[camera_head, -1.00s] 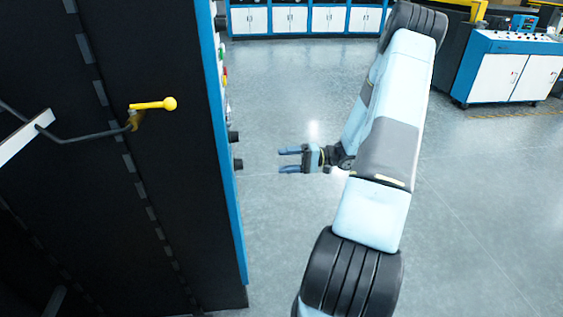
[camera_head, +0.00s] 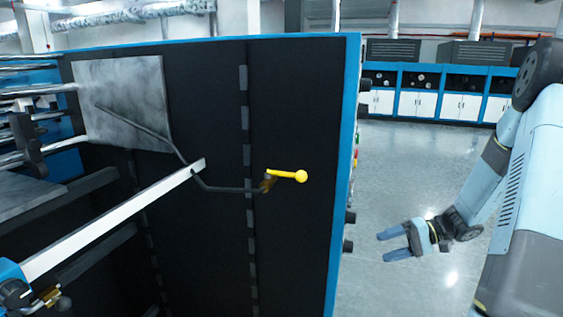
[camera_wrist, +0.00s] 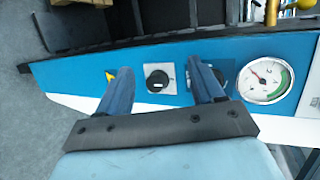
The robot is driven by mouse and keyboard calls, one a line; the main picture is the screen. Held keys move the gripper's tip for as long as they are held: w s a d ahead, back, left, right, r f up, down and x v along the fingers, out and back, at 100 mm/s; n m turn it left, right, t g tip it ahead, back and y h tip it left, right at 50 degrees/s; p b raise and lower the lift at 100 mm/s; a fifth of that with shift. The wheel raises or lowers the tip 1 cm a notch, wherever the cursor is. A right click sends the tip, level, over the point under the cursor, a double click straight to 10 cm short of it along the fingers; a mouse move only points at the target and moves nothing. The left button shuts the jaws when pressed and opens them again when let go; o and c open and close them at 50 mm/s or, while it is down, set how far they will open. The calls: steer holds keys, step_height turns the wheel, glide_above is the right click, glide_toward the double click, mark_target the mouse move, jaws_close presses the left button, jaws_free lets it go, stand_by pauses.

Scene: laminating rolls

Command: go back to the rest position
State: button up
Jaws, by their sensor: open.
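My gripper (camera_head: 396,244) is open and empty in the head view, to the right of the machine's edge and apart from it. Its two blue fingers point left. In the wrist view my gripper (camera_wrist: 163,80) spreads its fingers in front of a blue panel (camera_wrist: 70,76). A black knob (camera_wrist: 158,78) shows between the fingers, and a second dark knob is partly hidden behind the right finger. A round gauge (camera_wrist: 265,80) sits to the right of the fingers.
The tall black machine (camera_head: 290,110) with blue edging fills the left and middle. A yellow-knobbed lever (camera_head: 288,175) sticks out from it, with a white bar (camera_head: 110,225) beside it. Blue-and-white cabinets (camera_head: 425,104) line the back. Grey floor (camera_head: 410,170) lies open at right.

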steer(key=s+a+r+t+h, duration=0.2)
steer(key=s+a+r+h, duration=0.1)
steer(key=s+r+h, duration=0.4)
steer(key=s+a+r+n+t+h, duration=0.1)
steer(key=s+a+r+t+h, duration=0.2)
steer(key=s+r, duration=1.1)
steer(key=shift+a+r+h, duration=0.5)
steer(key=shift+r+h, duration=0.5)
steer(key=shift+h, duration=0.9)
